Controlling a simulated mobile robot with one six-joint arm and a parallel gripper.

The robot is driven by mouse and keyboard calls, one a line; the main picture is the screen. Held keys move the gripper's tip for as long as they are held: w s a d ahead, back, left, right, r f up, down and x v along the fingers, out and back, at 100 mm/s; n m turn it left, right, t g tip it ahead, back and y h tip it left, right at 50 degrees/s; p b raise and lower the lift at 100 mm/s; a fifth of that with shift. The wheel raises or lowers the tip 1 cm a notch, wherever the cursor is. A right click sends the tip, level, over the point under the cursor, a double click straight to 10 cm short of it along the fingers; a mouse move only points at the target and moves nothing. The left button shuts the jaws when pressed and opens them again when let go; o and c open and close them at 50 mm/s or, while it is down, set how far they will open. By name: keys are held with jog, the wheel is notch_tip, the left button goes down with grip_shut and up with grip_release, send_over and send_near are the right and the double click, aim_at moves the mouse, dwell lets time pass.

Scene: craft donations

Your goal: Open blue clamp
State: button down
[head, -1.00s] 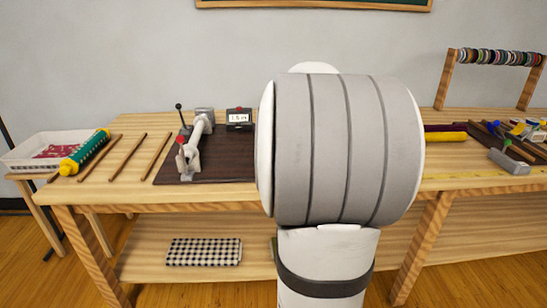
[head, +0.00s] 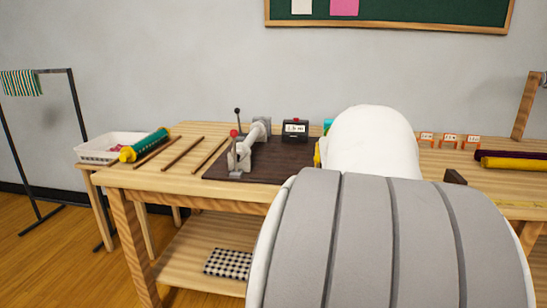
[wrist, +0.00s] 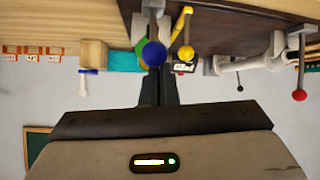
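The blue clamp shows in the wrist view by its round blue knob (wrist: 153,53), at the upper middle. The rest of it is largely cut off or hard to make out, and my arm hides it in the head view. My gripper (wrist: 158,80) points at the knob, its two dark fingers close together with no clear gap. The tips lie right by the knob in the picture; I cannot tell whether they touch it. In the head view my gripper is hidden behind my arm.
A yellow knob (wrist: 186,53) is close beside the blue one. A red-knobbed clamp (head: 240,152) stands on the dark board (head: 215,170), near a small display (head: 295,128). Rods and a white tray (head: 98,150) are at the left. Coloured rolls (head: 512,161) lie at the right.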

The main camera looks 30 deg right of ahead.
jog(key=shift+s+f, duration=0.1)
jog(key=shift+f, duration=0.15)
jog(key=w+d+r+p, duration=0.2)
jog(key=w+r+p, duration=0.1)
jog(key=p+v, duration=0.1)
jog(key=v, duration=0.9)
jog(key=shift+w+a, duration=0.1)
jog(key=shift+a, duration=0.05)
jog(key=w+a+n+g+y+p, duration=0.25)
jog(key=a+y+p, duration=0.25)
jog(key=a+p, duration=1.2)
jog(key=s+a+n+g+y+p, duration=0.1)
jog(key=s+a+p, duration=0.3)
jog(key=a, duration=0.4)
jog(key=s+a+n+g+p, duration=0.2)
jog(key=s+a, duration=0.3)
jog(key=a, duration=0.4)
jog(key=shift+s+g+y+p, duration=0.3)
jog(key=shift+g+y+p, duration=0.1)
jog(key=shift+p, duration=0.5)
